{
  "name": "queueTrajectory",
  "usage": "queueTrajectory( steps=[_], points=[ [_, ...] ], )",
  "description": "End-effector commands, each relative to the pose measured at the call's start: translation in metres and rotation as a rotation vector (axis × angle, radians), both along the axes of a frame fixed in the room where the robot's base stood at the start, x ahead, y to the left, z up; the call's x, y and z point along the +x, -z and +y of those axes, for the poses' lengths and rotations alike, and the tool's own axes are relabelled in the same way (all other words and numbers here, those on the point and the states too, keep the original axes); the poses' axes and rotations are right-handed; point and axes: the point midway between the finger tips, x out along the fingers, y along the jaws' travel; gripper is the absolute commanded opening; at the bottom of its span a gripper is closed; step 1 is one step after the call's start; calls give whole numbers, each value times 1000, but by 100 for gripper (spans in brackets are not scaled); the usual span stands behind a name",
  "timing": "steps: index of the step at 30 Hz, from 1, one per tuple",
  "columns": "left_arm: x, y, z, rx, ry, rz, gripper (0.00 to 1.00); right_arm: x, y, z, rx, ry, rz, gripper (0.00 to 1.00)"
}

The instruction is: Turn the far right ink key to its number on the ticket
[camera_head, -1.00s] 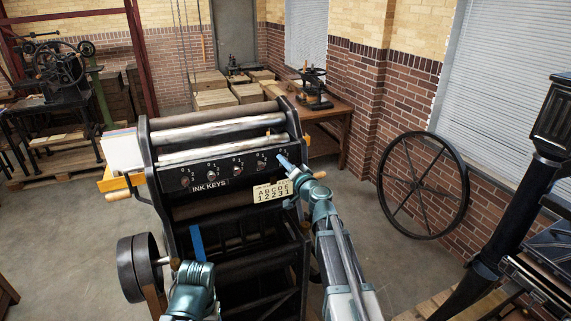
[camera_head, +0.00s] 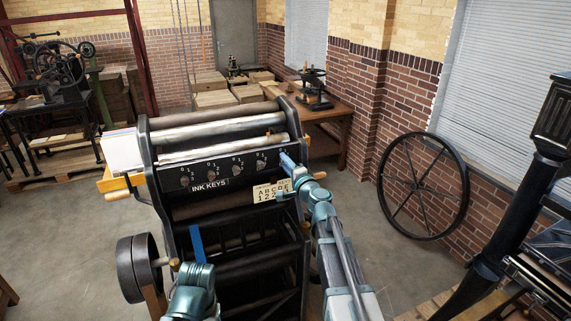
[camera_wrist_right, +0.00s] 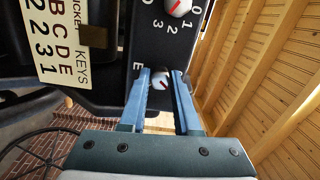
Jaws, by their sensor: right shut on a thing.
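The far right ink key (camera_wrist_right: 161,82), marked E, is a pale round knob with a red pointer on the black ink-key panel (camera_head: 222,176). My right gripper (camera_wrist_right: 163,78) is shut on it. In the head view the blue fingers of my right gripper (camera_head: 284,158) reach the panel's right end and hide this key. The cream ticket (camera_wrist_right: 57,40) shows letters and numbers, with 1 beside E. In the head view my right gripper partly covers the ticket (camera_head: 268,192). My left gripper (camera_head: 197,243) is low before the press; its jaw opening cannot be made out.
Other ink keys (camera_head: 211,178) sit left along the panel, and a neighbouring knob (camera_wrist_right: 178,6) shows beside E. A crank handle (camera_head: 174,264) and black flywheel (camera_head: 132,268) are at the press's lower left. A large spoked wheel (camera_head: 414,184) leans right.

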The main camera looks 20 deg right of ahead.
Motion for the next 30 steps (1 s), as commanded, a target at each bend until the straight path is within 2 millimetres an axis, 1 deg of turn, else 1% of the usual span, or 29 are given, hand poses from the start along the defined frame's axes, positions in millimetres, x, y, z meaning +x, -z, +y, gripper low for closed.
queueTrajectory(
  steps=[16,17,18,21,30],
  points=[
    [0,0,0,0,0,0,60,0,0,0,22,1,1,0],
    [0,0,0,0,0,0,60,0,0,0,22,1,1,36],
    [0,0,0,0,0,0,60,0,0,0,22,0,2,43],
    [0,0,0,0,0,0,60,0,0,0,22,0,2,60],
    [0,0,0,0,0,0,60,-1,0,0,22,0,2,60]
  ],
)
